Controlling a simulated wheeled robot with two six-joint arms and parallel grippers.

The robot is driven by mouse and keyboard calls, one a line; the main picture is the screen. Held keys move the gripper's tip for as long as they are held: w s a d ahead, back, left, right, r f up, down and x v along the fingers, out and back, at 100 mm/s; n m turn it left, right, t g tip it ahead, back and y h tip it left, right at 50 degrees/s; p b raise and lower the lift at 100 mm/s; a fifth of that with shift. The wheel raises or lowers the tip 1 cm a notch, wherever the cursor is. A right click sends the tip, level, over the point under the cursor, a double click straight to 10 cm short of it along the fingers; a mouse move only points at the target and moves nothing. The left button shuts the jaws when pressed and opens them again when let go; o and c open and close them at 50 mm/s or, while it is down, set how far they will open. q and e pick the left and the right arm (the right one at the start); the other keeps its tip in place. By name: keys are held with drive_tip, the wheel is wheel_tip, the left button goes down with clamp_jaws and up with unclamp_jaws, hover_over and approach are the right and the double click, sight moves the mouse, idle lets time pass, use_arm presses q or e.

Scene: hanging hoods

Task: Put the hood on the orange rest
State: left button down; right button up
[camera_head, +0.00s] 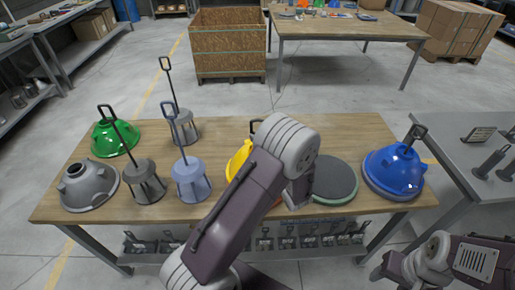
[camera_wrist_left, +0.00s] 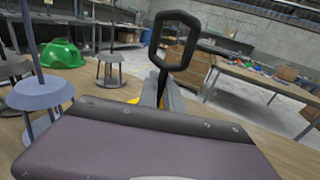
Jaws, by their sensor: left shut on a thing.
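A yellow hood (camera_head: 238,161) with a dark loop handle stands on the wooden table (camera_head: 350,132), mostly hidden behind my left arm in the head view. In the left wrist view the black loop handle (camera_wrist_left: 173,42) rises in front of the camera, with slivers of yellow beside its base. My left gripper (camera_wrist_left: 162,92) is shut on the handle; its fingers are mostly hidden. The orange rest cannot be made out clearly; my arm covers the area under the yellow hood. My right arm's links show at the lower right, but its gripper does not.
A grey hood (camera_head: 88,190), a green hood (camera_head: 115,138) and several posted grey stands (camera_head: 190,180) fill the table's left. A dark disc with a green rim (camera_head: 336,180) and a blue hood (camera_head: 392,172) are on the right. The table's back middle is clear.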

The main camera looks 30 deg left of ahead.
use_arm(q)
wheel_tip(320, 180, down, 4)
drive_tip(key=shift+r, duration=0.1)
drive_tip(key=c, duration=1.5)
unclamp_jaws()
drive_tip(key=shift+d, duration=0.1)
